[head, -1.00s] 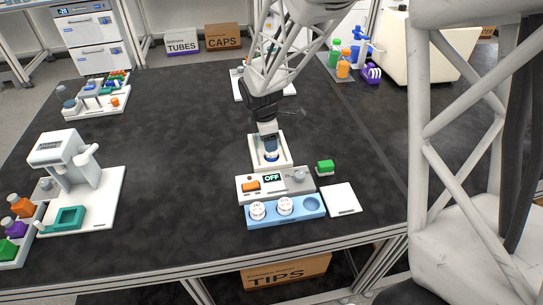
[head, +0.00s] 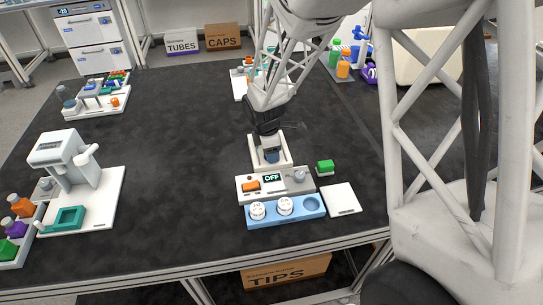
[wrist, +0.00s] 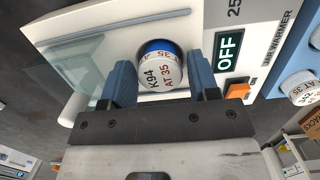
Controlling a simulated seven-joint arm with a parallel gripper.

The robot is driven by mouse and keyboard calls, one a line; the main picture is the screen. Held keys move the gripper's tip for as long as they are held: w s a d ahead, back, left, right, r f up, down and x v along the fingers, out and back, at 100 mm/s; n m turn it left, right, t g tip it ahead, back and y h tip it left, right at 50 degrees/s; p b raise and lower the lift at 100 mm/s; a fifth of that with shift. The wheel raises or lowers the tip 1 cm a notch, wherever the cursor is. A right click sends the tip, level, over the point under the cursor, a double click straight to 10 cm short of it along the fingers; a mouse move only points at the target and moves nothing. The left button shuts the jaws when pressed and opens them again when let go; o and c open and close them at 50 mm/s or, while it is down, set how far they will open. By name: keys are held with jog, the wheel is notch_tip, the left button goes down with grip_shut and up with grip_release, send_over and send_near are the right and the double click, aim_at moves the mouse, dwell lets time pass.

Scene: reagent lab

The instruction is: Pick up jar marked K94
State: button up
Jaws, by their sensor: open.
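The jar marked K94 (wrist: 160,72) has a white lid with "K94" and "AT 35" on it and a blue band. It sits on the white plate of the jar warmer (wrist: 262,40), whose display reads OFF. My gripper (wrist: 160,60) is open, with one blue finger on each side of the jar in the wrist view. I cannot tell whether the fingers touch it. In the head view my gripper (head: 270,150) is low over the warmer plate (head: 286,161) and mostly hides the jar.
A blue rack (head: 270,218) in front of the warmer holds two white-lidded jars and has an empty well at right. A white pad (head: 341,199) and a green-topped item (head: 325,168) stand to its right. The bench middle left is clear.

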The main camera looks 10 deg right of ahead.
jog(key=c, duration=0.7)
jog(key=shift+r, duration=0.1)
jog(key=shift+r, duration=0.7)
notch_tip(320, 180, up, 2)
jog(key=shift+r, duration=0.15)
jog(key=s, duration=1)
jog(key=s+d+r, duration=0.1)
jog(key=s, duration=0.5)
jog(key=shift+d, duration=0.1)
